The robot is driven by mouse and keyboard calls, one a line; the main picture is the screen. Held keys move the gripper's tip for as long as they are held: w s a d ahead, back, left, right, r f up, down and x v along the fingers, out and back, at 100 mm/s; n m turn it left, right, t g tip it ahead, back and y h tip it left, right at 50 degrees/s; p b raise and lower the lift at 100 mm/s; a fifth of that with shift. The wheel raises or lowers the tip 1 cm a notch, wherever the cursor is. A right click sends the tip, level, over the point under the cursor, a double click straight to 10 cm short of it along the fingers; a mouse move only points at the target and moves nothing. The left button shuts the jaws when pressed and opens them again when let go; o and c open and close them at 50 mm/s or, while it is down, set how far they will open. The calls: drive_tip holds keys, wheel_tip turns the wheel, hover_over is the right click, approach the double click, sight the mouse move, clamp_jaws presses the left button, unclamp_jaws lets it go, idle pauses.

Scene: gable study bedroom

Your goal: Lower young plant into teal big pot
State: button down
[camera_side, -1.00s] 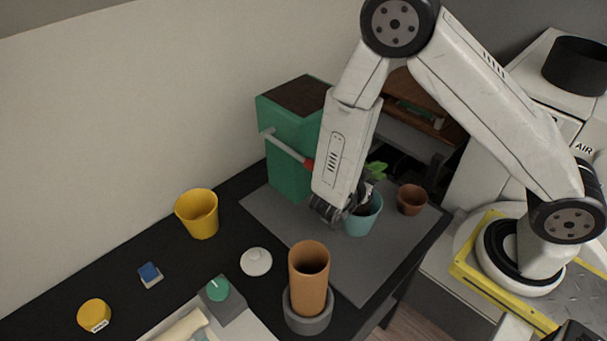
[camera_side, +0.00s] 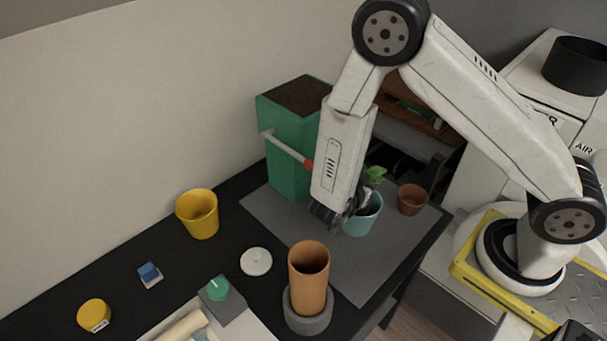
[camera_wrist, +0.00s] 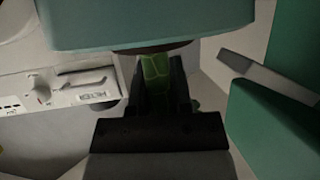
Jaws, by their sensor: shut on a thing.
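The teal big pot (camera_side: 364,221) stands upright on a grey mat. It also fills the top of the wrist view (camera_wrist: 150,25), with a narrow brown strip along its lower edge. My gripper (camera_wrist: 155,80) is shut on the young plant, whose green stem (camera_wrist: 154,70) shows between the dark fingers. In the side view my gripper (camera_side: 359,199) is at the left of the pot's mouth, partly in front of it. The plant's leaves (camera_side: 376,173) show above the pot's rim. Its lower part is hidden, so how deep it sits in the pot I cannot tell.
A green soil-topped box (camera_side: 290,165) with a grey red-tipped handle stands close behind left. A small terracotta pot (camera_side: 411,200) is right of the teal pot. A terracotta cylinder (camera_side: 308,280) and white lid (camera_side: 256,261) are nearer. The mat (camera_side: 365,270) has free room in front.

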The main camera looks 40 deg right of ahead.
drive_tip(key=shift+f, duration=2.05)
idle(2.0)
drive_tip(key=shift+c, duration=2.3)
unclamp_jaws()
drive_tip(key=shift+a+r, duration=0.1)
drive_tip(key=shift+a, duration=0.05)
drive_tip(key=shift+a+r, duration=0.15)
drive_tip(key=shift+a, duration=0.25)
drive_tip(key=a+r, duration=0.3)
drive_tip(key=r, duration=0.5)
drive_tip(key=shift+s+a+r, duration=0.25)
drive_tip(key=shift+s, duration=0.1)
